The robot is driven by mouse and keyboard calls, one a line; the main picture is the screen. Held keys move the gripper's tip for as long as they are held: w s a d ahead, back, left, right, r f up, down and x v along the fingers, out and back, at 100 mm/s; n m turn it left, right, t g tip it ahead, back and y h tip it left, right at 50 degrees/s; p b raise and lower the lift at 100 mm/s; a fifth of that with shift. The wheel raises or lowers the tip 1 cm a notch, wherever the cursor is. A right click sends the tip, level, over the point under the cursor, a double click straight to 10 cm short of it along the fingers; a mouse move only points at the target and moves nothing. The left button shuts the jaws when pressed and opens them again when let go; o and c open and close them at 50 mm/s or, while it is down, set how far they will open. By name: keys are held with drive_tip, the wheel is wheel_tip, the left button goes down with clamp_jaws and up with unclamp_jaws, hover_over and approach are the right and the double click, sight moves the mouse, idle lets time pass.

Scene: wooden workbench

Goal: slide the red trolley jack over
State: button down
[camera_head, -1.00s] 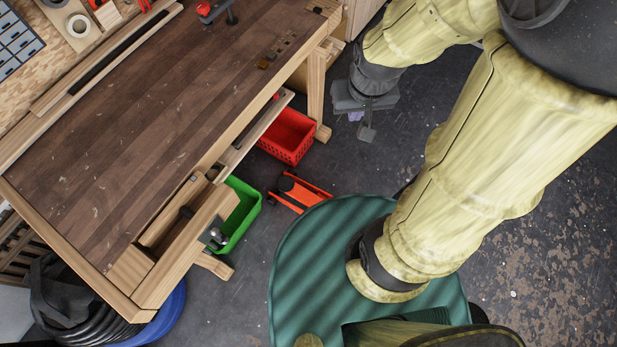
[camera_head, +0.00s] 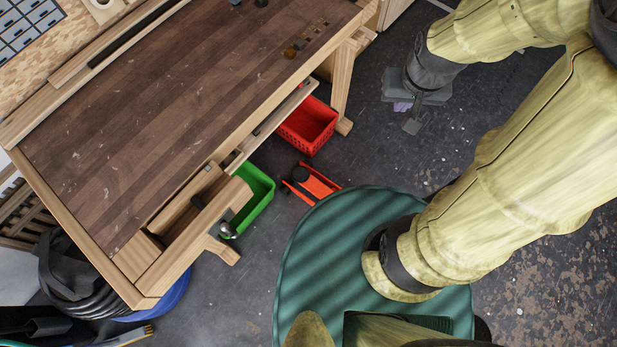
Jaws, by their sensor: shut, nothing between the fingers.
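The red trolley jack (camera_head: 313,182) lies on the dark floor beside the workbench, between the green bin and my round green base. It is orange-red with dark wheels and a dark round pad. Its near end is close to the base's edge, and I cannot tell whether they touch. My gripper (camera_head: 411,126) is at the upper right, to the right of the jack and apart from it. It points down above the floor, shut and empty. Its fingers are small and dark in this view.
The wooden workbench (camera_head: 180,110) fills the left. A red crate (camera_head: 308,127) and a green bin (camera_head: 256,195) stand on the floor at its side. Black coiled hose (camera_head: 75,285) and a blue round thing (camera_head: 165,300) lie at lower left. Open floor lies between the crate and my gripper.

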drive_tip(key=w+a+f+n+b, duration=0.2)
drive_tip(key=w+a+f+b, duration=0.15)
drive_tip(key=f+b, duration=0.95)
drive_tip(key=w+a+f+n+g+b, duration=0.15)
drive_tip(key=w+f+b, duration=0.55)
drive_tip(key=f, duration=1)
drive_tip(key=w+a+f+n+b, duration=0.2)
drive_tip(key=a+f+b, duration=0.1)
drive_tip(key=f+b, duration=1.1)
drive_tip(key=w+a+f+n+b, duration=0.1)
drive_tip(key=a+f+b, duration=0.2)
drive_tip(key=f+b, duration=0.6)
drive_tip(key=w+a+f+n+b, duration=0.2)
drive_tip(key=f+b, duration=0.7)
drive_tip(key=f, duration=1.4)
drive_tip(key=w+a+f+n+g+b, duration=0.1)
drive_tip(key=a+f+b, duration=0.3)
drive_tip(key=f+b, duration=0.6)
wheel_tip(320, 180, down, 6)
drive_tip(key=shift+w+f+n, duration=0.15)
drive_tip(key=shift+f+n, duration=0.05)
drive_tip(key=shift+n, duration=0.55)
drive_tip(key=w+a+f+b, duration=0.2)
drive_tip(key=a+f+b, duration=0.1)
drive_tip(key=f+b, duration=0.6)
drive_tip(key=shift+a+f+b, duration=0.15)
drive_tip(key=shift+f+b, duration=0.2)
drive_tip(key=shift+f, duration=0.15)
